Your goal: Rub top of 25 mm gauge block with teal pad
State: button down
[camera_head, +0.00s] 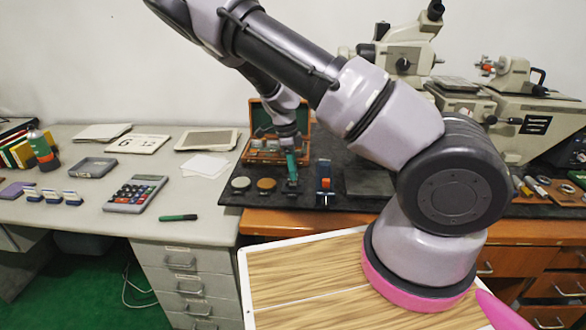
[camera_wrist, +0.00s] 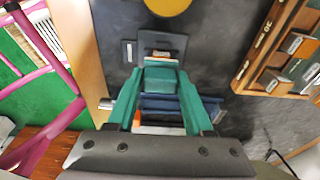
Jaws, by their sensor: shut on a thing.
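My gripper (camera_wrist: 160,88) is shut on a teal pad (camera_wrist: 161,76), which sits between its two teal fingers in the wrist view. In the head view my gripper (camera_head: 291,168) points down over the dark mat. A small metallic block with a brownish face (camera_wrist: 164,54), apparently the 25 mm gauge block, lies just beyond the pad on a dark grey plate (camera_wrist: 160,39). The pad hides part of it. I cannot tell whether pad and block touch. In the head view the block is too small to make out clearly.
The open wooden gauge box (camera_head: 262,150) stands behind my gripper; it is on the right in the wrist view (camera_wrist: 262,45). A blue stand (camera_head: 325,184) is close on the right.

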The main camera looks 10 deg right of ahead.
jog(key=shift+f, duration=0.45)
dwell(0.4)
jog(key=shift+w+d, duration=0.15)
jog(key=shift+w, duration=0.2)
dwell(0.5)
jog(key=shift+s, duration=0.15)
dwell(0.3)
jog(key=shift+s+a, duration=0.25)
jog(key=shift+s, duration=0.35)
jog(key=shift+w, duration=0.2)
dwell(0.7)
jog(key=shift+w+d, duration=0.25)
jog(key=shift+w, duration=0.35)
jog(key=shift+s, duration=0.1)
dwell(0.5)
jog(key=shift+s+a, duration=0.3)
jog(key=shift+s, duration=0.45)
